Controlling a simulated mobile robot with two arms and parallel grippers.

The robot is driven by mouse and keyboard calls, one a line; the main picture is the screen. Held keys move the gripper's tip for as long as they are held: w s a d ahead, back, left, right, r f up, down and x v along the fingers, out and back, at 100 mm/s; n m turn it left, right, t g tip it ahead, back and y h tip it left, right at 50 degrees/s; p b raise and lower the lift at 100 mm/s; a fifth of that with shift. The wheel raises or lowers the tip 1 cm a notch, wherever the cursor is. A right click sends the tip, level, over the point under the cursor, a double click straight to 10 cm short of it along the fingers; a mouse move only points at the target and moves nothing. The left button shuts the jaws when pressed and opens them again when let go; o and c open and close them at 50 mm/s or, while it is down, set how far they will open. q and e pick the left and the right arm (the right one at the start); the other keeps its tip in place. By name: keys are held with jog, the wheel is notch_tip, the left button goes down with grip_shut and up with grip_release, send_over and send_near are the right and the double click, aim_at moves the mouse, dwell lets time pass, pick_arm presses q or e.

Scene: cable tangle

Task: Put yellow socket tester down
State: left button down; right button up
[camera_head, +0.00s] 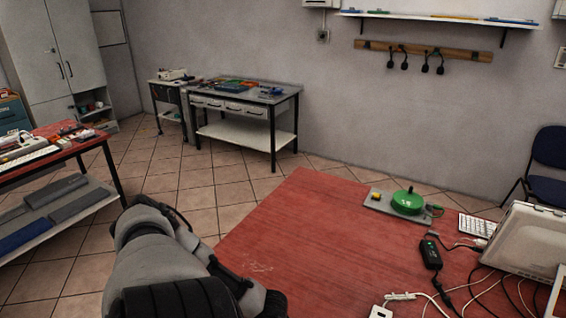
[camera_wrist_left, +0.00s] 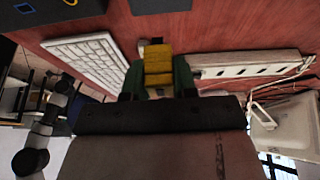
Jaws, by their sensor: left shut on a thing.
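The yellow socket tester (camera_wrist_left: 158,60) is a small yellow block in the left wrist view. My left gripper (camera_wrist_left: 158,82) is shut on it, with a green-sided finger on each side. The red table surface (camera_wrist_left: 215,28) lies beyond it; I cannot tell whether the tester touches it. In the head view my left arm reaches in at the bottom, and its gripper and the tester cannot be made out there. My right gripper is not in view.
The red table (camera_head: 320,235) has a clear left half. A grey board (camera_head: 383,205) with a green reel (camera_head: 407,201) stands at its back. A black adapter (camera_head: 430,254), cables and a pale case (camera_head: 530,240) crowd the right. A keyboard (camera_wrist_left: 88,58) and a power strip (camera_wrist_left: 250,68) flank the tester.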

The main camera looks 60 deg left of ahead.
pick_arm(q)
jog(key=a+f, duration=0.1)
jog(key=s+a+f, duration=0.1)
jog(key=a, duration=0.1)
jog(key=shift+s, duration=0.2)
jog(key=shift+f, duration=2.1)
jog(key=c, duration=0.9)
grip_release()
jog(key=shift+f, duration=0.1)
jog(key=shift+r, duration=0.2)
jog(key=v, duration=1.2)
jog(key=shift+s, duration=0.1)
jog(key=shift+a, duration=0.1)
